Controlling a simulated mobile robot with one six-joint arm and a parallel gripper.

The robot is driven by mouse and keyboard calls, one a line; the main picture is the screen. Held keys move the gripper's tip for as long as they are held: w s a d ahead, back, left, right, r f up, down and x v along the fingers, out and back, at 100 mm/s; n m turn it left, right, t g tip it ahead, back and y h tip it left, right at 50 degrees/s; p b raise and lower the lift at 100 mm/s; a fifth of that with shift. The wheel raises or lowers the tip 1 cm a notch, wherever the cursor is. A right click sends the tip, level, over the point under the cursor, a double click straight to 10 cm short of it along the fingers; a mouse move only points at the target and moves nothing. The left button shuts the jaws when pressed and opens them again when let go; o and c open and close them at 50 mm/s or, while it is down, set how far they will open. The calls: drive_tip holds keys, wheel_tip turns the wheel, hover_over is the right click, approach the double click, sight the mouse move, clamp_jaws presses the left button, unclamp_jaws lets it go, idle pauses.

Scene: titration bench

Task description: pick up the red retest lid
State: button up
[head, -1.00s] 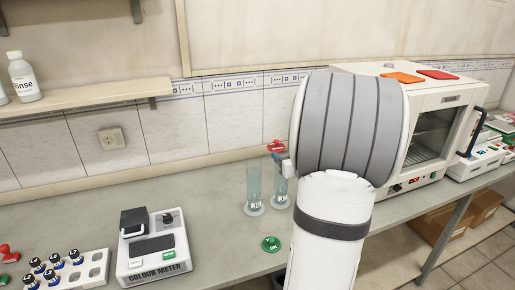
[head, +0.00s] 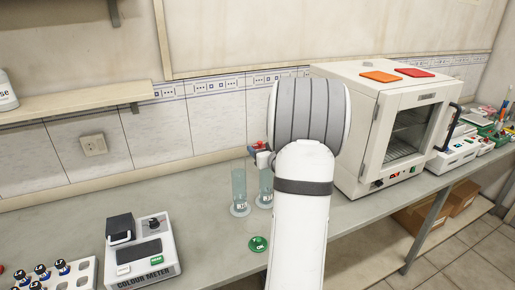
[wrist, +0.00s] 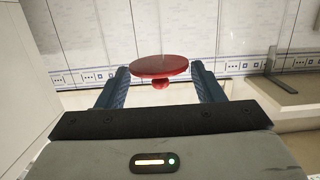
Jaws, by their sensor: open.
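The red retest lid (wrist: 160,66) is a round red disc with a small red knob, between the fingertips in the wrist view. In the head view, a small part of the red lid (head: 258,145) shows just left of my arm, above the two glass cylinders. My gripper (wrist: 160,76) is open, with one blue finger on each side of the lid; I see no clear contact. In the head view the gripper is mostly hidden behind my arm. What supports the lid cannot be made out.
Two clear cylinders (head: 239,190) stand close together below the lid. A green OK lid (head: 258,243) lies in front of them. A colour meter (head: 143,250) and vial rack (head: 85,272) are at left, a white oven (head: 365,150) at right. The wall is close behind.

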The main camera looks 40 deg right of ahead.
drive_tip(key=c, duration=0.7)
drive_tip(key=shift+r, duration=0.1)
